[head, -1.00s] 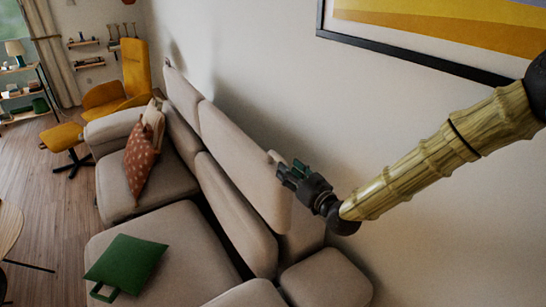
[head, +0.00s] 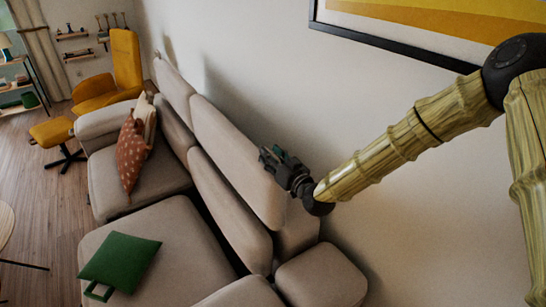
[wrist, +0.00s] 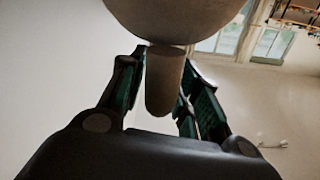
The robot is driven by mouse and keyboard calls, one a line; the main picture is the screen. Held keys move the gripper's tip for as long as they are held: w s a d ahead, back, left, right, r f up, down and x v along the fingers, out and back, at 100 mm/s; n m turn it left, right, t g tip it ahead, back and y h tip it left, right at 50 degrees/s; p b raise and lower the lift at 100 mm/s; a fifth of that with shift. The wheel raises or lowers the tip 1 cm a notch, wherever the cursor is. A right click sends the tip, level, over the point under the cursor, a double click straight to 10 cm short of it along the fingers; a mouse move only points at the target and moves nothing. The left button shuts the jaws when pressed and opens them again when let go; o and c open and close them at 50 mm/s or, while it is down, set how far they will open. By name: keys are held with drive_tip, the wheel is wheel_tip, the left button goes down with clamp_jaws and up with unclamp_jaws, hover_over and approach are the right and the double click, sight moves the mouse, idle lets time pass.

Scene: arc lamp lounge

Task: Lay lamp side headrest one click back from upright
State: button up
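The grey-beige sofa has a near headrest (head: 237,150) and a far headrest (head: 174,88) along the wall; both look upright. No arc lamp shows, so I cannot tell from the pictures which is lamp side. My gripper (head: 275,160) is at the upper back edge of the near headrest, on the wall side. In the wrist view a short rounded beige peg (wrist: 164,85) sticks out below a rounded beige body (wrist: 180,15). My fingers stand on either side of the peg, with a narrow gap at its left; contact on the right is unclear.
The wall and a framed picture (head: 400,50) are close to my arm. A green cushion (head: 120,262) lies on the seat and a patterned cushion (head: 132,155) leans farther back. A yellow armchair (head: 122,65) stands at the far end.

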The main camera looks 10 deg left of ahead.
clamp_jaws()
drive_tip(key=s+a+f+n+b, duration=0.1)
drive_tip(key=s+a+n+b, duration=0.1)
drive_tip(key=s+a+b, duration=0.1)
drive_tip(key=shift+s+a, duration=0.8)
drive_tip(key=shift+s, duration=0.1)
drive_tip(key=shift+f, duration=0.1)
